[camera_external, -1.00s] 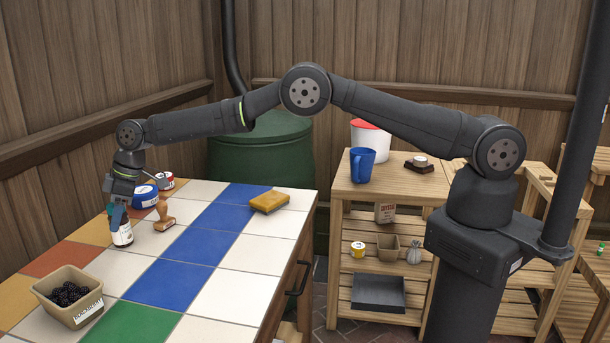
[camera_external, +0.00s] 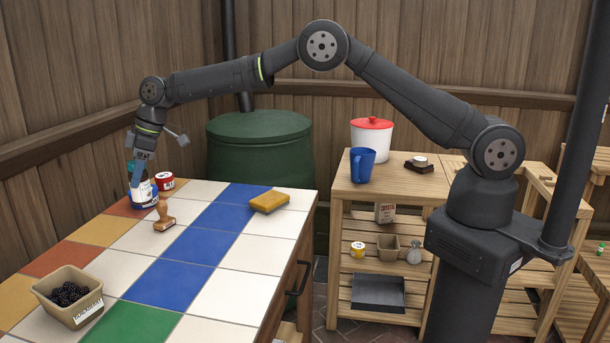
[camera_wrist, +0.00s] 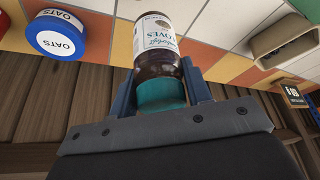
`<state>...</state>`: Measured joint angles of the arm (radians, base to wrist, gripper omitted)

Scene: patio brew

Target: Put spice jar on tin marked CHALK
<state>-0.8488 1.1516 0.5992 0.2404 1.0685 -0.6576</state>
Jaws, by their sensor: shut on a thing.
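My gripper (camera_wrist: 159,92) is shut on the spice jar (camera_wrist: 158,40), a dark glass jar with a teal lid and a white label reading CLOVES. In the external view my gripper (camera_external: 138,176) is at the far left of the tiled table, in front of a blue and white tin. The jar is partly hidden there by my fingers. The blue tin (camera_wrist: 55,36) reads OATS in the wrist view. A red and white tin (camera_external: 166,182) stands just behind and right of it; its label is too small to read. I cannot read CHALK on any tin.
A wooden stamp (camera_external: 163,214) stands close to the tins. A yellow sponge (camera_external: 269,202) lies at the far right of the table, and a basket of blackberries (camera_external: 88,310) is at the near left. The tiles between them are clear.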

